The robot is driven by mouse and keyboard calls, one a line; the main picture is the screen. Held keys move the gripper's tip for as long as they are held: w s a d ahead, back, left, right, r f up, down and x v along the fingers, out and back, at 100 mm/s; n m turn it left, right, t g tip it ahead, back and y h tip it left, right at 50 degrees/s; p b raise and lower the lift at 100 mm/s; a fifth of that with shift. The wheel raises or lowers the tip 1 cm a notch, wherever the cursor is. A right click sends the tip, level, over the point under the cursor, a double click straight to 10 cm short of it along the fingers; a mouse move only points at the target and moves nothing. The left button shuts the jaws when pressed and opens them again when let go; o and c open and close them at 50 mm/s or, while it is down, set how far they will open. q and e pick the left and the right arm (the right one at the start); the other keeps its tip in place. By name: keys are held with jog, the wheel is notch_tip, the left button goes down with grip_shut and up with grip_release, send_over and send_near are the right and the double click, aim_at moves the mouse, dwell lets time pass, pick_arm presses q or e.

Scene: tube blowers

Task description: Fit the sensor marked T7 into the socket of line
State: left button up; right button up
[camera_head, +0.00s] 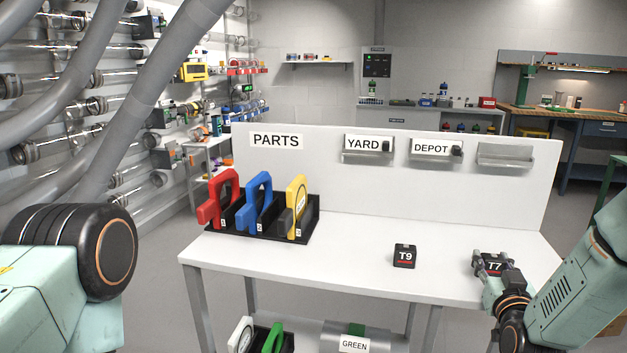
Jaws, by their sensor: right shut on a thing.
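The sensor marked T7 (494,266) is a small dark block with white lettering at the right end of the white table (350,257). My right gripper (492,262) is shut on it, with fingers around the block. Whether the block touches the tabletop, I cannot tell. A similar dark sensor marked T9 (404,256) lies on the table to the left of it.
A black rack (312,222) holds red, blue and yellow handled parts at the table's left. The back panel carries holders labelled YARD (363,144) and DEPOT (432,149), plus an empty one (505,157). Clear tubes line the left wall. The table's middle is mostly free.

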aim_at(494, 257)
jog(key=shift+f, duration=0.1)
jog(key=shift+c, duration=0.6)
jog(key=shift+r+p, duration=2.2)
jog(key=shift+r, duration=0.35)
